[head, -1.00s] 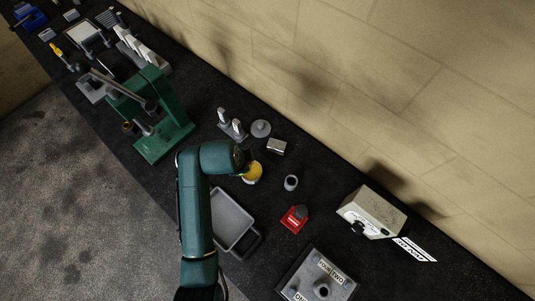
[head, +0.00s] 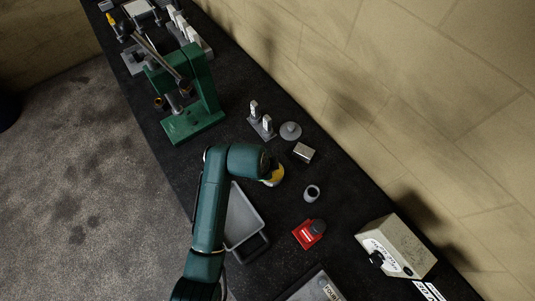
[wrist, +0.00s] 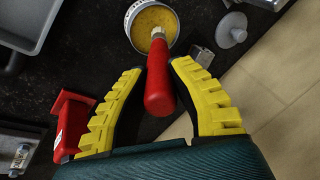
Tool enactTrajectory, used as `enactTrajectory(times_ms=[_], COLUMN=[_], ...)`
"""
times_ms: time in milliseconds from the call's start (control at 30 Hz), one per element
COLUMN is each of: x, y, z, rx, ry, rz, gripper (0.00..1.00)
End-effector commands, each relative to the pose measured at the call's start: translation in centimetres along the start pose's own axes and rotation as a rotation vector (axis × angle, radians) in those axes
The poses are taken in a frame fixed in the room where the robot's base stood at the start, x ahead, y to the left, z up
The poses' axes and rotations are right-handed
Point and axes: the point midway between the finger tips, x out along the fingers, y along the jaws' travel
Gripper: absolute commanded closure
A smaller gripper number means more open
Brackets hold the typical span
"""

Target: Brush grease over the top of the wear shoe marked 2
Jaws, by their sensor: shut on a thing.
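A brush with a red handle (wrist: 159,92) is between the yellow-padded fingers of my gripper (wrist: 158,72) in the wrist view. My gripper is shut on the handle. The brush's far end is over or in a round tin of yellow grease (wrist: 146,20); how deep the bristles sit cannot be told. The tin (head: 274,177) is partly hidden by my arm in the head view, and the brush is not visible there. Small upright pale pieces stand on a grey holder (head: 262,126) behind the tin. No mark 2 can be read, so I cannot tell which piece is the wear shoe.
A grey tray (head: 241,216) lies beside my arm. A grey disc (head: 290,131), a small metal block (head: 303,152), a grey cup (head: 312,193) and a red object (head: 308,233) stand nearby. A green press (head: 199,95) is at the left, a beige box (head: 397,246) at the right.

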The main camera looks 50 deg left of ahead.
Motion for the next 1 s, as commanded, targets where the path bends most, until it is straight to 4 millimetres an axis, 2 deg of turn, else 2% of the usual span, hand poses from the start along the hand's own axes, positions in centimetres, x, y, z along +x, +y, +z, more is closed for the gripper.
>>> enactTrajectory(times_ms=[1000], x=[0.76], y=[0.26], z=[0.16], rx=[0.000], ry=[0.000], rz=[0.001], gripper=[1.00])
